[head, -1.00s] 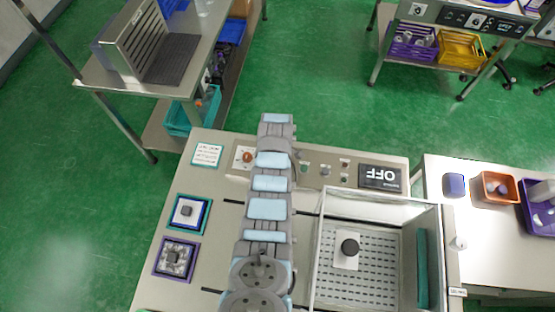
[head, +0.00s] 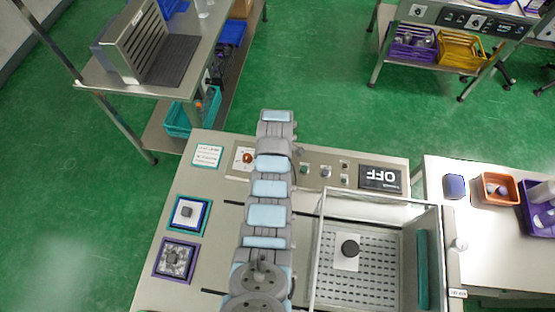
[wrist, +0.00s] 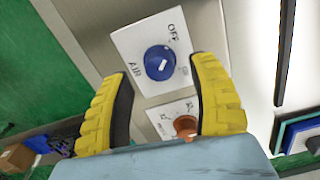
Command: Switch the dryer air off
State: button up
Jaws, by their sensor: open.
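In the wrist view, a blue round knob (wrist: 160,62) with a white mark sits on a white plate (wrist: 134,40) labelled OFF and AIR. A third label at its right is hard to read. The mark slants toward the upper right, roughly toward OFF. My gripper (wrist: 161,69) is open, its yellow fingers on either side of the knob in the picture; I cannot tell whether they touch it. In the head view my arm hides the blue knob and my gripper.
An orange-brown knob (wrist: 185,124) on a second plate lies just below; it also shows in the head view (head: 247,158). A dark sign reading OFF (head: 380,178), upside down, is on the panel. A clear-walled chamber (head: 322,250) stands right of my arm.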

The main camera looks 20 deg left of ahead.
notch_tip(320, 180, up, 9)
jog(key=shift+r, duration=0.15)
dwell(0.4)
dwell(0.5)
